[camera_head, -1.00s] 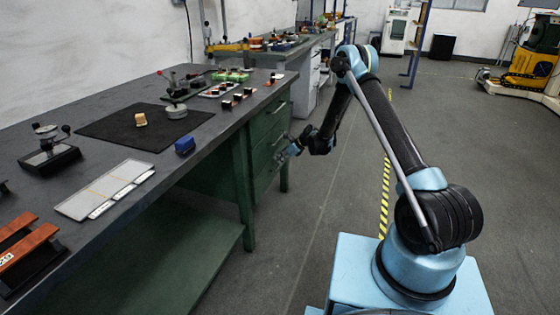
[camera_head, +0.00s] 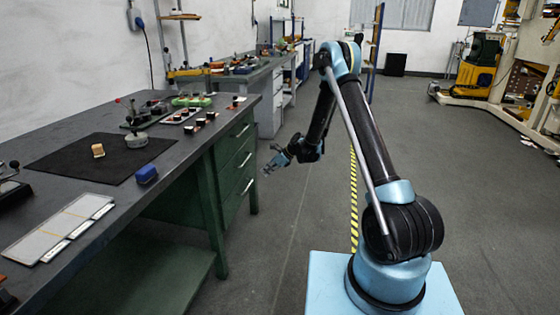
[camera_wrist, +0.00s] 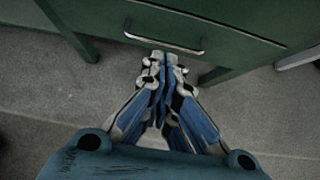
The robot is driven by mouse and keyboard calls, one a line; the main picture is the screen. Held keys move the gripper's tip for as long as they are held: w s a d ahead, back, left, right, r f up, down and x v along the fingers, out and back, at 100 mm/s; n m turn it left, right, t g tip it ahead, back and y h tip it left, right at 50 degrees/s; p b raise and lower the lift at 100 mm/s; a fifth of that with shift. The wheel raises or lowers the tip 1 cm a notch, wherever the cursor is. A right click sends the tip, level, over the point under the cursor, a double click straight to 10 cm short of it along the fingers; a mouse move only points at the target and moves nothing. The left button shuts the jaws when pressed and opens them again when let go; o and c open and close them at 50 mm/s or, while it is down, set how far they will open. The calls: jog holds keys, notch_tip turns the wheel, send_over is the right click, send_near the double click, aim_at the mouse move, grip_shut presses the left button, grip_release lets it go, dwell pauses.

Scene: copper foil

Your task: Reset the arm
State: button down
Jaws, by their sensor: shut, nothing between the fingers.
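My arm stands folded over its blue base in the head view, with the upper links raised and the forearm pointing down and left. My gripper (camera_head: 270,164) hangs in the air to the right of the green bench drawers, below the level of the bench top. In the wrist view my gripper (camera_wrist: 162,62) has its fingers together and empty. It points toward a green drawer front with a metal handle (camera_wrist: 163,42), and the grey floor shows around it.
A second bench (camera_head: 262,85) stands farther back. Floor (camera_head: 310,240) right of the bench is clear. Yellow machinery (camera_head: 478,75) stands far right.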

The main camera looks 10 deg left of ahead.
jog(key=s+d+r+n+h, duration=0.2)
jog(key=s+d+r+n, duration=0.2)
jog(key=d+r, duration=0.95)
jog(key=s+d+r+n+t+h, duration=0.25)
jog(key=s+d+r+n, duration=0.45)
jog(key=s+d+r, duration=0.85)
jog(key=s+d+f+n+h, duration=0.1)
jog(key=s+d+f+n, duration=0.1)
jog(key=s+d, duration=0.3)
jog(key=s+d+f+n+h, duration=0.2)
jog(key=s+d, duration=0.3)
jog(key=s, duration=0.8)
jog(key=s+d+f+n+g+h, duration=0.1)
jog(key=s+d+f+n, duration=0.3)
jog(key=s, duration=0.5)
jog(key=shift+d, duration=0.85)
jog(key=shift+s+h, duration=0.1)
jog(key=shift+h, duration=0.15)
